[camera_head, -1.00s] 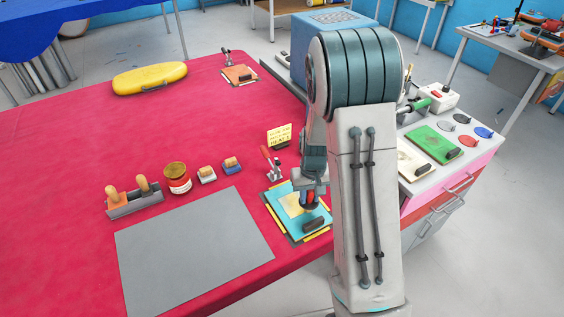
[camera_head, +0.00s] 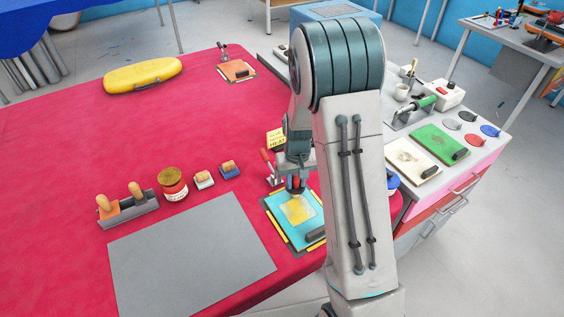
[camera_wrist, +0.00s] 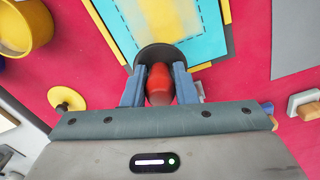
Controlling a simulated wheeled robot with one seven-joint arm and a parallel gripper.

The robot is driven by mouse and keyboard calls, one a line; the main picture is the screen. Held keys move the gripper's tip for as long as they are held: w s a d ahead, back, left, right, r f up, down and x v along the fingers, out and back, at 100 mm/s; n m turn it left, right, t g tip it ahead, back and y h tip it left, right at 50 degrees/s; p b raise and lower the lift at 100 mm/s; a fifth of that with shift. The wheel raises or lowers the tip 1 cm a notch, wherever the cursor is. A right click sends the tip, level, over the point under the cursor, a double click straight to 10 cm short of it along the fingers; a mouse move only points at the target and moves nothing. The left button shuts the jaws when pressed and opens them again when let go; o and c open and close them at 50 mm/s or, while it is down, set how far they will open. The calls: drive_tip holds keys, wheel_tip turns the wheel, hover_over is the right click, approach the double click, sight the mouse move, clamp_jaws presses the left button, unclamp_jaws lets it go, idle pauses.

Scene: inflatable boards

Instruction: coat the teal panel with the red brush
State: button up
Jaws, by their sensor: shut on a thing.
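The teal panel (camera_head: 279,209) lies on a dark board with yellow edging on the red table, and a pale yellow patch covers its middle. It also shows at the top of the wrist view (camera_wrist: 208,42), with a dashed outline. My gripper (camera_head: 296,187) is over the panel's far part. In the wrist view my gripper (camera_wrist: 160,88) is shut on the red handle of the brush (camera_wrist: 159,84). A dark round part of the brush hides some of the panel's edge. I cannot tell whether the bristles touch the panel.
A red-handled clamp (camera_head: 267,160) and a yellow sign (camera_head: 276,139) stand just beyond the panel. A grey sheet (camera_head: 190,255) lies to the left, with a jar (camera_head: 173,185) and small blocks behind it. A dark block (camera_head: 316,235) sits at the panel's near right.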

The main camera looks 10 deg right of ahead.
wheel_tip(320, 180, up, 4)
drive_tip(key=shift+s+f+p, duration=0.15)
drive_tip(key=shift+f+p, duration=0.05)
drive_tip(key=shift+p, duration=0.6)
drive_tip(key=shift+r+p, duration=0.45)
drive_tip(key=shift+r, duration=0.2)
drive_tip(key=shift+r+p, duration=0.95)
drive_tip(key=shift+r, duration=0.65)
